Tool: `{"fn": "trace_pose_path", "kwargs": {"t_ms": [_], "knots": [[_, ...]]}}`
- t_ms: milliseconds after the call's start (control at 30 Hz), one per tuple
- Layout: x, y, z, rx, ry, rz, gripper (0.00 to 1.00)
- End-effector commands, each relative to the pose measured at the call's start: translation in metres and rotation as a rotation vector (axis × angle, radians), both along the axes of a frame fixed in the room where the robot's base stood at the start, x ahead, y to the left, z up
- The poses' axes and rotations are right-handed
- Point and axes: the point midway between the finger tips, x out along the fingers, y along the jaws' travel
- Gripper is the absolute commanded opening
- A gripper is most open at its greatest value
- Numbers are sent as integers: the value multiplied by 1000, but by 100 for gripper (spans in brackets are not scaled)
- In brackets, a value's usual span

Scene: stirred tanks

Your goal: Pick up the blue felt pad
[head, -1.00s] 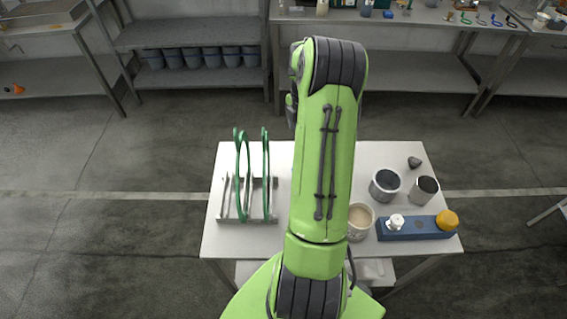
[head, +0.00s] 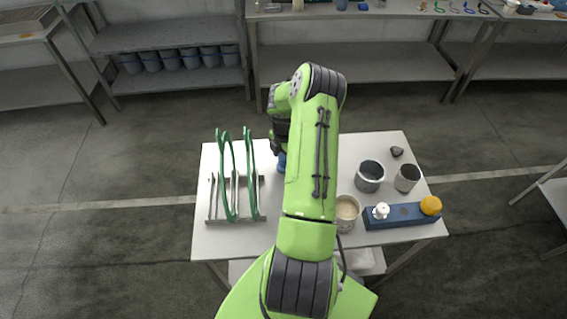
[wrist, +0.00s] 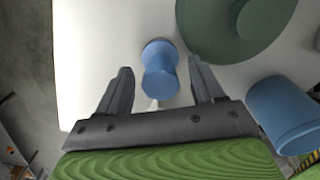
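In the wrist view a small blue spool-shaped piece (wrist: 160,70) with a round flat top and narrower waist stands on the white table. It is the likeliest match for the blue felt pad; I cannot tell whether it is felt. My gripper (wrist: 160,64) is open, with one dark finger on each side of it in the picture; no contact shows. In the head view my gripper is mostly hidden behind my arm, near the table's back edge. A bit of blue (head: 281,162) shows beside my arm there; I cannot tell which blue thing it is.
A dark green round dish (wrist: 205,40) and a blue cup (wrist: 283,118) stand close to the right finger. On the table (head: 225,243) are a rack with green hoops (head: 228,175), grey pots (head: 370,176), a cream-filled cup (head: 347,208) and a blue block (head: 400,215).

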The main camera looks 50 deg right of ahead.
Motion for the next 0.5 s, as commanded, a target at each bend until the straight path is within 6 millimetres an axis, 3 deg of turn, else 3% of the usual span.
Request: {"fn": "trace_pose_path", "kwargs": {"t_ms": [33, 367, 500], "knots": [[0, 0, 0, 0, 0, 0, 59], [0, 0, 0, 0, 1, 0, 9], [0, 0, 0, 0, 0, 0, 8]]}}
